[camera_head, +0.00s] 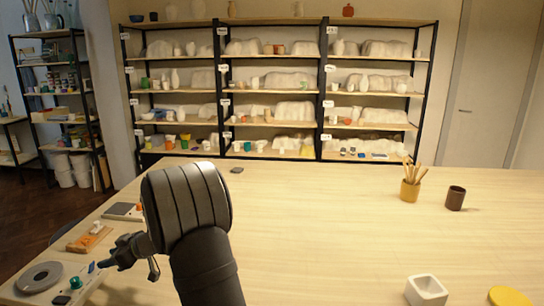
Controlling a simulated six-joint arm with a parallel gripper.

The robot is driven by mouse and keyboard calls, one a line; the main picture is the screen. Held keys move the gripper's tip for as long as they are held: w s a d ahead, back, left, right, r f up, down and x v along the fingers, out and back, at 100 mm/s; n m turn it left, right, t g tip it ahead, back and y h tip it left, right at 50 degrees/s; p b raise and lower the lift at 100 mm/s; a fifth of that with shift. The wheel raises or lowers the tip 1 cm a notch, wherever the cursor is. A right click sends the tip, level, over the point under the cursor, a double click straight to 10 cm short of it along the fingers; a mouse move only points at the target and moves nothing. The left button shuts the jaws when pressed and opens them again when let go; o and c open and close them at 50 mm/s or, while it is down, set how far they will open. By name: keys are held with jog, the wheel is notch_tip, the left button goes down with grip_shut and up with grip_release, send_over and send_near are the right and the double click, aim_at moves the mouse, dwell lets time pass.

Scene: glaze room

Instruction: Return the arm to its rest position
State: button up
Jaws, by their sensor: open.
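My gripper (133,258) is at the lower left of the head view, at the end of my dark, bent arm. It is over the left part of the pale wooden table (330,240), near its left edge. Its small dark fingers point left and down, and they are apart. I see nothing held between them. My thick forearm and wrist hide part of the table behind them.
Near the gripper lie a grey disc (40,277), a green knob (76,283), an orange-topped board (88,238) and a flat grey box (122,211). At right are a yellow brush pot (410,190), a brown cup (455,198), a white square bowl (426,291) and a yellow round thing (509,297). The table's middle is clear.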

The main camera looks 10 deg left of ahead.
aim_at(92, 263)
jog(key=v, duration=1)
jog(key=x, duration=1.7)
jog(key=shift+a, duration=0.3)
jog(key=shift+r+h, duration=0.1)
jog(key=shift+h, duration=0.2)
jog(key=shift+a+h, duration=0.2)
jog(key=shift+h, duration=0.2)
jog(key=shift+a+r+h, duration=0.15)
jog(key=shift+a+h, duration=0.1)
jog(key=shift+h, duration=0.55)
jog(key=shift+a+h, duration=0.15)
jog(key=shift+h, duration=0.35)
jog(key=shift+a+r+h, duration=0.1)
jog(key=shift+a+h, duration=0.35)
jog(key=shift+h, duration=0.6)
jog(key=shift+a+h, duration=0.4)
jog(key=shift+h, duration=0.65)
jog(key=shift+v, duration=0.95)
